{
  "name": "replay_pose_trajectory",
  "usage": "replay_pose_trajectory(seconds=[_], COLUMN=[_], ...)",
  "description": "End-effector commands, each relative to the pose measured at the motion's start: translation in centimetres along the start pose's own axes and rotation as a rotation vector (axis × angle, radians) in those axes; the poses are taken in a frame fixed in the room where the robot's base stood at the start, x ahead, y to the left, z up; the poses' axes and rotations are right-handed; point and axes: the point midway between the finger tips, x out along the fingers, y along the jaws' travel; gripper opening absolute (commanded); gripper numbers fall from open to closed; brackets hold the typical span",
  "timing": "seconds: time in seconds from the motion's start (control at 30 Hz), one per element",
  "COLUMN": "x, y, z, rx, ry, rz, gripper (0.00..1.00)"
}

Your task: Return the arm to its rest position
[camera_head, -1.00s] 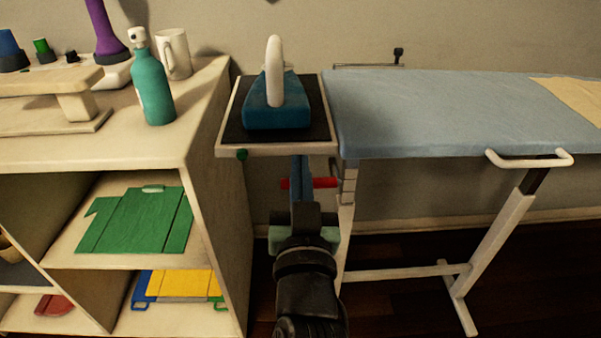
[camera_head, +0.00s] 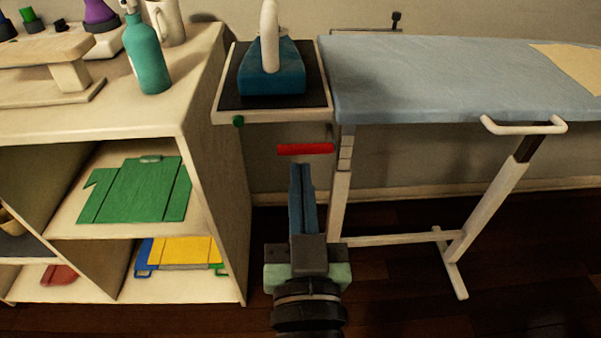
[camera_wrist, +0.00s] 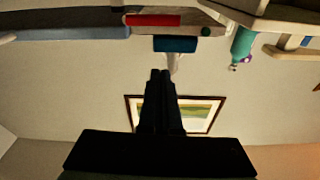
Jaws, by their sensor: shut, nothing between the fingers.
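My gripper (camera_head: 303,170) is in the lower middle of the head view, in front of and below the iron stand. Its two dark blue fingers lie together, with nothing between them. In the wrist view, which is upside down, the dark fingers (camera_wrist: 160,75) also lie side by side. The fingertips are a little below a red bar (camera_head: 305,149) under the stand and look apart from it. The wrist view shows the red bar too (camera_wrist: 152,20). The rest of my arm is cut off at the bottom of the head view.
A blue iron (camera_head: 272,78) stands on the stand (camera_head: 270,117). The ironing board (camera_head: 420,85), with a white handle (camera_head: 520,126) and legs, is at right. A shelf unit (camera_head: 215,150) with a teal bottle (camera_head: 147,55) is at left. Dark floor (camera_head: 390,290) is clear at lower right.

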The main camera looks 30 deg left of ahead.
Motion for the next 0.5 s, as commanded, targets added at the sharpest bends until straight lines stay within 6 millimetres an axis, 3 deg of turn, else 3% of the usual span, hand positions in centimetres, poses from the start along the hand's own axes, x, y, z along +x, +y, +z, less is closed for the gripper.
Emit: replay_pose_trajectory(seconds=[0.4,0.5], x=[0.1,0.5], y=[0.0,0.7], z=[-0.1,-1.4], rx=[-0.001,-0.020], ry=[0.001,0.027], rz=[0.001,0.017], gripper=[0.00,0.00])
